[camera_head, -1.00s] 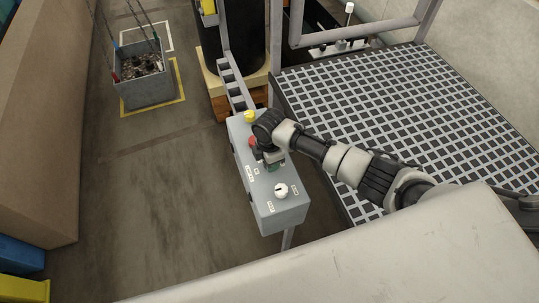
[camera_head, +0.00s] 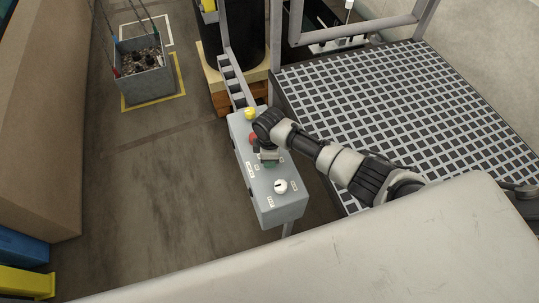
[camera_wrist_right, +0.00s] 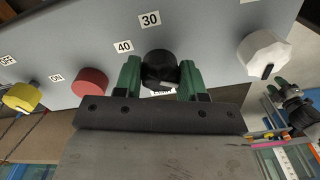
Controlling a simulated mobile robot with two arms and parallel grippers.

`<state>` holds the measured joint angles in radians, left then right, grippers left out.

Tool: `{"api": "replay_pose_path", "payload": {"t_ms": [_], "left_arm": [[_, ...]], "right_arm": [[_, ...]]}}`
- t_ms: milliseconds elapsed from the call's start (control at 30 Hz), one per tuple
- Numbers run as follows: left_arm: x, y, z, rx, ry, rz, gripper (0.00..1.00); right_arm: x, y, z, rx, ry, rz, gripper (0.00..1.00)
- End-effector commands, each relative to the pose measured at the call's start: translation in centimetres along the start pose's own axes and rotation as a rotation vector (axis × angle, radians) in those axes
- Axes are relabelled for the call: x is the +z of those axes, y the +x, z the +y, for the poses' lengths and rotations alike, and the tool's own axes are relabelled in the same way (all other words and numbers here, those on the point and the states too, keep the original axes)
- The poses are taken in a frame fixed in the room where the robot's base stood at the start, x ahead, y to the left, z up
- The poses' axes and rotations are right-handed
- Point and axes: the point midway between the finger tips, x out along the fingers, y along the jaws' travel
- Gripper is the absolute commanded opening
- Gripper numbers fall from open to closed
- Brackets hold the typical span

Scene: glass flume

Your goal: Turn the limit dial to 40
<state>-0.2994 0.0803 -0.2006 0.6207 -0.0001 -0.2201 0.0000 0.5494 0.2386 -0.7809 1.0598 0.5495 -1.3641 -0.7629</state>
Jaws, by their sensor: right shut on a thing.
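The limit dial is a black round knob (camera_wrist_right: 158,70) on the grey control box (camera_head: 282,211). My right gripper (camera_wrist_right: 160,82) has its two green fingers on either side of the knob and is shut on it. Labels "40" (camera_wrist_right: 124,47) and "30" (camera_wrist_right: 150,19) are on the panel above the knob in the wrist view. Another label below the knob is mostly hidden. I cannot tell which number the knob points to. In the head view the right gripper (camera_head: 268,160) reaches down onto the box and covers the dial. My left gripper is not in view.
A red button (camera_wrist_right: 89,82) and a yellow knob (camera_wrist_right: 22,97) sit to the dial's left in the wrist view, a white knob (camera_wrist_right: 264,53) to its right. A grating platform (camera_head: 400,110) lies right of the box.

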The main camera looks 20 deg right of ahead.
Motion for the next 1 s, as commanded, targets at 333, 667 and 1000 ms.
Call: {"api": "replay_pose_path", "payload": {"t_ms": [333,667,1000], "left_arm": [[0.0,0.0,0.0,0.0,0.0,-0.001,0.43],[0.0,0.0,0.0,0.0,0.0,-0.001,0.43],[0.1,0.5,0.0,0.0,-0.001,-0.001,0.43]], "right_arm": [[0.0,-0.1,0.1,0.002,-0.001,0.0,0.59],[0.0,-0.1,0.1,0.001,-0.001,0.0,0.65],[0.0,-4.8,0.2,0.006,-0.001,0.002,0.65]]}}
